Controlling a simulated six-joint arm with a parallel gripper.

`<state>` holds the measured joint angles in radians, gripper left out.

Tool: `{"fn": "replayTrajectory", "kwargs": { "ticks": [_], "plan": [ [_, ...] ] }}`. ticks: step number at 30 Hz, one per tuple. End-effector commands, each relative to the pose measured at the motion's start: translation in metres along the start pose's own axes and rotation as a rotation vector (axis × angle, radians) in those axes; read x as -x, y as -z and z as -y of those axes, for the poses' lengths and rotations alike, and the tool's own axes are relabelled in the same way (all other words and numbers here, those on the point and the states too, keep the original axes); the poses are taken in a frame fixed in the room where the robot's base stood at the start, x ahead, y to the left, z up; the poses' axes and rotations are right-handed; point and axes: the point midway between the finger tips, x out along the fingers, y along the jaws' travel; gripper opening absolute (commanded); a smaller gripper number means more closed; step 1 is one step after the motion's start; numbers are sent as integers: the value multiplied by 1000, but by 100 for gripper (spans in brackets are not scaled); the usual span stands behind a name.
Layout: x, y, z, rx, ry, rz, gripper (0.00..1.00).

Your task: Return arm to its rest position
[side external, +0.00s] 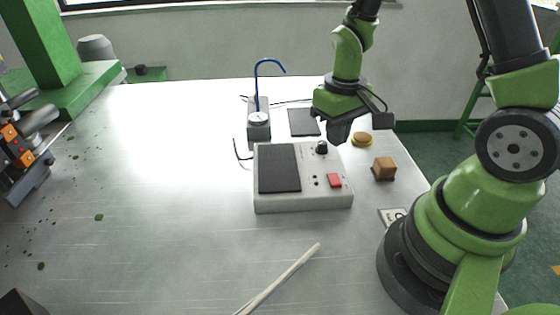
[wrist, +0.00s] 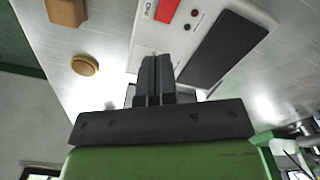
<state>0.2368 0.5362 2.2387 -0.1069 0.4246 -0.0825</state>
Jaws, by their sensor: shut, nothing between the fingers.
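My gripper (side external: 338,130) hangs above the back right part of the white control box in the side view. In the wrist view my gripper (wrist: 156,62) shows its two dark fingers together, with nothing between them. The control box (side external: 300,204) has a dark pad (side external: 279,168), a black knob and a red switch (side external: 334,180). The box also shows in the wrist view (wrist: 150,32), with its red switch and dark pad.
A wooden block (side external: 384,168) and a round yellow-brown disc (side external: 362,139) lie right of the box. A pale stick (side external: 280,280) lies in front. The table's left middle is clear.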

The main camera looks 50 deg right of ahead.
Motion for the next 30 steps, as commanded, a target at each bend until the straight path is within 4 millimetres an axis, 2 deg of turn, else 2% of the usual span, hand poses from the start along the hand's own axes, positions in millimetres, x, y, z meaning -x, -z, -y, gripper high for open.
{"fn": "replayTrajectory", "kwargs": {
  "ticks": [10,13,17,20,24,30],
  "plan": [
    [3,0,0,0,0,-3,0],
    [13,1,3,-5,4,-27,0],
    [49,-1,12,-22,23,-109,0],
    [86,-10,23,-44,56,-193,0],
    [131,-33,36,-68,121,-308,0],
    [176,-76,50,-86,240,-449,0]
  ]
}}
